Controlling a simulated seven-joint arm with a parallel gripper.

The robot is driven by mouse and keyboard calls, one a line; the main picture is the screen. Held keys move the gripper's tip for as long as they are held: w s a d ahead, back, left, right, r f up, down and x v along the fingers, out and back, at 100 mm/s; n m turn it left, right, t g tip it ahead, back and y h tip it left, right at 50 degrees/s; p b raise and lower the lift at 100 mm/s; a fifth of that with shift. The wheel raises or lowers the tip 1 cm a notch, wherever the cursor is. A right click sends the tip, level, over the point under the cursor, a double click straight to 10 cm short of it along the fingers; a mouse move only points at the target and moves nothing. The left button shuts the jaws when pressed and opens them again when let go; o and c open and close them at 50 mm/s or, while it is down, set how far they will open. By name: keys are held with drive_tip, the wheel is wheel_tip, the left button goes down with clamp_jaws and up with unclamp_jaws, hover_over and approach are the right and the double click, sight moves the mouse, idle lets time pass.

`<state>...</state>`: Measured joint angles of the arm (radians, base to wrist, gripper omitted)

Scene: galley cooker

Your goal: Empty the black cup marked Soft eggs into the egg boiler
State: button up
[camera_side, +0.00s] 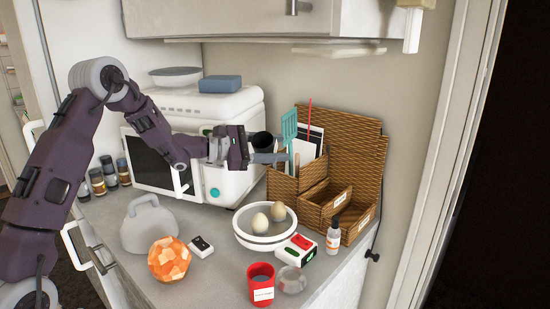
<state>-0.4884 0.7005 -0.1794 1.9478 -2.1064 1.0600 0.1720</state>
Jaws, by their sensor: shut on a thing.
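My gripper (278,152) is shut on a black cup (262,141) and holds it in the air in front of the white microwave's right end. The cup's marking and contents cannot be read or seen from here, nor its exact tilt. What looks like the egg boiler, a round white bowl (242,238), stands on the counter below and in front of the gripper. Two eggs, one pale (260,222) and one browner (278,211), show in it. The cup is well above the bowl and apart from it.
A small box with red and green panels (297,248) sits against the bowl's front right. A red cup (261,285), a clear glass (291,281) and a bottle (333,236) stand in front. Wicker organisers (345,160) rise behind right. An orange patterned ball (169,259) lies left.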

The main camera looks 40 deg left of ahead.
wheel_tip(320, 180, down, 5)
drive_tip(key=n+g, duration=0.2)
drive_tip(key=r, duration=0.5)
drive_tip(key=shift+s+d, duration=0.1)
drive_tip(key=shift+s, duration=0.2)
drive_tip(key=shift+f+t, duration=0.25)
drive_tip(key=shift+t, duration=0.05)
wheel_tip(320, 180, down, 6)
drive_tip(key=s+n+g, duration=0.1)
drive_tip(key=n+g, duration=0.1)
drive_tip(key=shift+d, duration=0.25)
